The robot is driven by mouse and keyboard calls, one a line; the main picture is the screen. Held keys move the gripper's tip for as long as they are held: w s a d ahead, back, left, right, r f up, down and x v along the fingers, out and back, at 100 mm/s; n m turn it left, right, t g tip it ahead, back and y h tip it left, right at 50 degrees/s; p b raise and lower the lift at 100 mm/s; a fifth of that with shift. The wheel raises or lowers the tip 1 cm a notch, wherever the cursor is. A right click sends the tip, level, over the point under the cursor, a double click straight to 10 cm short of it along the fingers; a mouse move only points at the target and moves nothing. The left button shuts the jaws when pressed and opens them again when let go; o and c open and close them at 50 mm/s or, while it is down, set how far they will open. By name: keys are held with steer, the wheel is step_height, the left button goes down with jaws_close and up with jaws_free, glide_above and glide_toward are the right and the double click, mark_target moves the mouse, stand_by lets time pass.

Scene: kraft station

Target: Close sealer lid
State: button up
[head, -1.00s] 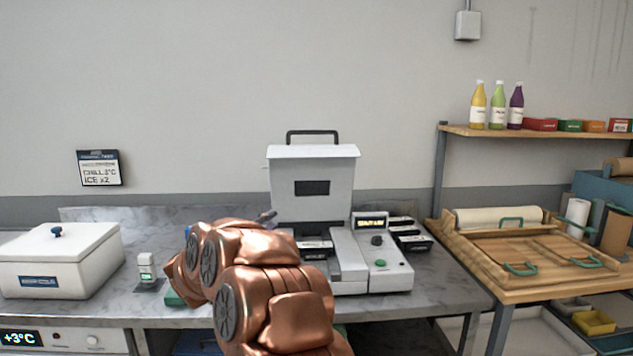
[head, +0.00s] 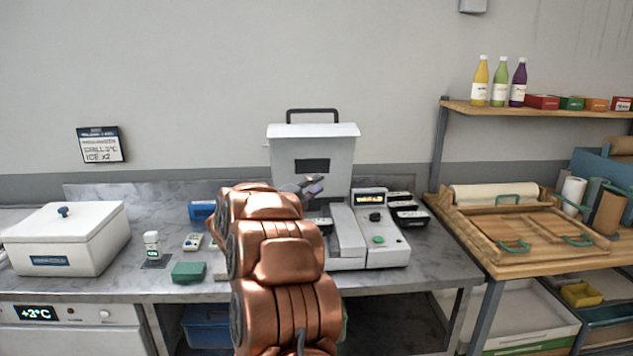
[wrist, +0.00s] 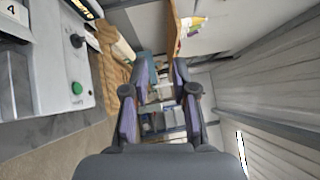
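The sealer lid (head: 290,155) is a white box-like cover with a dark window and a dark handle (head: 313,115) on top. It stands raised and upright at the back of the sealer base (head: 376,247), which has a display, a black knob and a green button. My gripper (head: 313,186) is in front of the lid's lower part in the head view; I cannot tell whether it touches. In the wrist view my gripper (wrist: 158,88) has its two fingers apart with nothing between them. The sealer's control panel (wrist: 68,75) shows at the left there. My arm hides the sealer's left front.
A white lidded box (head: 65,240) stands at the left of the counter. A green block (head: 188,272) and small devices lie near it. Black packs (head: 410,217) sit right of the sealer. A wooden table with trays (head: 540,235) and a bottle shelf (head: 530,106) stand at the right.

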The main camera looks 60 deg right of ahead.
steer(key=shift+d+r, duration=0.1)
steer(key=shift+d, duration=0.3)
jaws_close()
steer(key=c, duration=0.5)
jaws_free()
steer(key=o, duration=0.5)
steer(key=shift+a, duration=0.1)
steer(key=w+a+f, duration=0.1)
steer(key=a, duration=1)
steer(key=shift+w+a+f, duration=0.2)
steer(key=shift+a, duration=0.15)
